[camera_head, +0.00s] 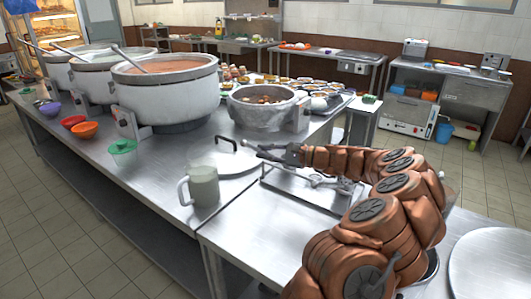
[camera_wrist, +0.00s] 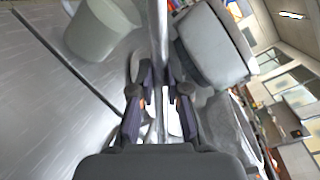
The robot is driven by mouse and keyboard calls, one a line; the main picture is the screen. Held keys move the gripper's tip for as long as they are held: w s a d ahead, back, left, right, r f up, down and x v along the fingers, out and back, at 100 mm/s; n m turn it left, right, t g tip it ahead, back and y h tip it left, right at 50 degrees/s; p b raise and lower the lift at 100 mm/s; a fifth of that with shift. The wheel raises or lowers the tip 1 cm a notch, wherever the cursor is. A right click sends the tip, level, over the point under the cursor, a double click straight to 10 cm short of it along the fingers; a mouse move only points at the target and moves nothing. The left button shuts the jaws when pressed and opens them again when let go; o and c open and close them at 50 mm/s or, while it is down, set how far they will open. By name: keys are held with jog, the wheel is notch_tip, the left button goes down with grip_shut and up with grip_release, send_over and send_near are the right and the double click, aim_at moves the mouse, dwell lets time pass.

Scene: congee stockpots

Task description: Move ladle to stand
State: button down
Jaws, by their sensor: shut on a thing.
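My gripper (camera_head: 270,150) is above the steel counter, between the lid and a low metal stand. In the wrist view, my gripper (camera_wrist: 160,115) is shut on a thin grey metal bar, which looks like the ladle's handle (camera_wrist: 158,35). The handle runs up out of the frame, and the ladle's bowl is not visible. In the head view the held ladle is too small to make out clearly. The low metal stand (camera_head: 290,192), partly hidden by my arm, sits on the counter below my gripper. I cannot tell clearly what lies on it.
A pale mug (camera_head: 200,187) stands left of the stand. A round lid with a dark handle (camera_head: 225,160) lies behind it. A large stockpot (camera_head: 166,95) and a smaller pot (camera_head: 262,110) stand farther back. Bowls, including an orange one (camera_head: 84,130), line the left edge.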

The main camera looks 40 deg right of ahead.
jog(key=shift+f, duration=0.15)
jog(key=c, duration=1.1)
grip_release()
jog(key=v, duration=1.2)
jog(key=shift+f, duration=0.1)
